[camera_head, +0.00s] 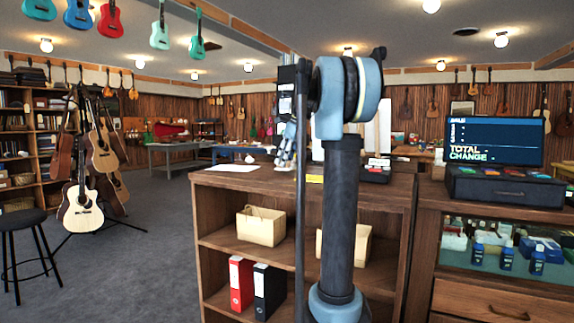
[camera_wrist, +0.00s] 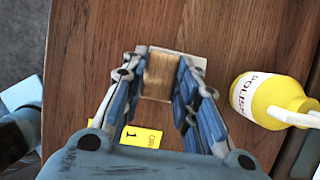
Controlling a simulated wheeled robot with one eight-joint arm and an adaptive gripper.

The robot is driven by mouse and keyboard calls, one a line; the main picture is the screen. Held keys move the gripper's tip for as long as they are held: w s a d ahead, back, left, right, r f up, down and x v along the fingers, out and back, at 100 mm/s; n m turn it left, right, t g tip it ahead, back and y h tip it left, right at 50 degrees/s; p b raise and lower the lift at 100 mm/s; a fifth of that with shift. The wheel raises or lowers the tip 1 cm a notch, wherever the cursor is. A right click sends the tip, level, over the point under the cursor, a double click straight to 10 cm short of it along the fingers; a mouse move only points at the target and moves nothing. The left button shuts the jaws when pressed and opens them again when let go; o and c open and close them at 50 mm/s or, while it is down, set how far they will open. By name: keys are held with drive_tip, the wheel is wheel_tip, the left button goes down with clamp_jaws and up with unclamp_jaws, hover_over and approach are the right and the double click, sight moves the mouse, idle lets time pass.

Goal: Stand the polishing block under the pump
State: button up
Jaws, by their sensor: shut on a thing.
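The polishing block (camera_wrist: 161,76), brown with a pale edge, sits between the fingers of my gripper (camera_wrist: 163,66) in the wrist view. My gripper is shut on it, over the wooden counter top (camera_wrist: 215,35). I cannot tell whether the block touches the wood. A yellow bottle (camera_wrist: 262,98) labelled "POLISH", with a white pump (camera_wrist: 295,117), is to the right of my gripper, apart from the block. In the head view my gripper (camera_head: 285,150) is low over the counter, partly hidden by my arm. The block and bottle cannot be made out there.
A yellow card (camera_wrist: 140,133) marked "1" lies near my gripper's base. White paper (camera_head: 233,168) lies at the counter's left. A card terminal (camera_head: 376,170) and a cash register (camera_head: 505,186) stand to the right. Wood between block and bottle looks clear.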

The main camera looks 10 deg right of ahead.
sight(289, 161)
drive_tip(key=w+d, duration=0.1)
drive_tip(key=w+d+f, duration=0.1)
drive_tip(key=w, duration=0.1)
drive_tip(key=shift+w+d, duration=0.15)
drive_tip(key=shift+d, duration=0.05)
drive_tip(key=shift+f, duration=0.25)
drive_tip(key=o, duration=1.1)
drive_tip(key=shift+c, duration=0.2)
drive_tip(key=v, duration=1.2)
